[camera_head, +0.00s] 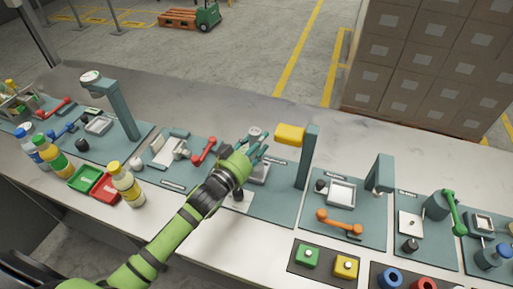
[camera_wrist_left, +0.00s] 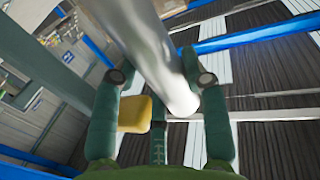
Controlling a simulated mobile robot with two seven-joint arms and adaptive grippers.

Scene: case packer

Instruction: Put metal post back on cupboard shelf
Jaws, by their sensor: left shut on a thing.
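The metal post (camera_wrist_left: 158,55) is a smooth silver cylinder. In the left wrist view it runs from the top edge down between the two green-teal fingers of my left gripper (camera_wrist_left: 164,82), which is shut on it. In the head view my left gripper (camera_head: 257,147) is over the middle of the counter, left of a yellow block on a teal column. A pale round top at the fingers, probably the post (camera_head: 255,132), shows there; the fingers hide the rest. No cupboard shelf can be made out. My right gripper is not in view.
The long counter (camera_head: 190,125) carries several teal fixture plates with coloured handles. The yellow block (camera_head: 290,134) stands close right of the gripper. Bottles (camera_head: 127,186) and green and red trays (camera_head: 86,178) stand at left. Stacked cartons (camera_head: 425,65) are beyond the counter.

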